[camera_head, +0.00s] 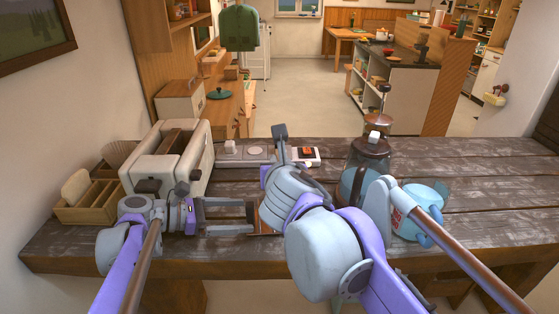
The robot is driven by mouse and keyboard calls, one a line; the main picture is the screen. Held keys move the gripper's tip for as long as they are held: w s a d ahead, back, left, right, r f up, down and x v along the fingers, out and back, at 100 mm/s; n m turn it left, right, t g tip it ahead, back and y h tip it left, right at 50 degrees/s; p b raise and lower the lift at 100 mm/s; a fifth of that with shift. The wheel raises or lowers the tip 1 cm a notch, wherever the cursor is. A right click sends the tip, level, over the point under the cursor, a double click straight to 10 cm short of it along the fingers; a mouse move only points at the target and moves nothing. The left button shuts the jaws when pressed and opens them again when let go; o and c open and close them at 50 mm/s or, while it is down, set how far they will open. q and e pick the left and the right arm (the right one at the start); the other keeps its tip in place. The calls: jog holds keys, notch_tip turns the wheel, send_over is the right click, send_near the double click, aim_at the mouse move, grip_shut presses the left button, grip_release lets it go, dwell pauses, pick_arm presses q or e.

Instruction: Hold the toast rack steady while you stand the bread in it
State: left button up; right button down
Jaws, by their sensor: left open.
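A tan slice that looks like bread (75,187) stands in a compartment of a light wooden divided holder (92,212) at the table's left end. My left gripper (250,217) is open, its two dark fingers pointing right. An orange-brown wooden piece (258,218) shows at its fingertips. It may be part of the toast rack; the rest is hidden behind my right arm, and I cannot tell whether the fingers touch it. My right wrist (292,185) is over the middle of the table; its fingers are hidden.
A cream toaster (165,165) stands behind the left gripper. A pale power strip (245,154) lies at the back middle. A glass coffee press (367,165) and a blue mug (412,222) stand right of my right wrist. The table's right side (490,205) is clear.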

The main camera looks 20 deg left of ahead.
pick_arm(q)
jog(key=shift+x, duration=5.15)
jog(key=c, duration=0.8)
pick_arm(e)
jog(key=w+d+f+m+h, duration=0.2)
jog(key=d+f, duration=0.3)
jog(key=f, duration=0.2)
jog(key=shift+d+f+t, duration=0.15)
jog(key=shift+f+t, duration=0.15)
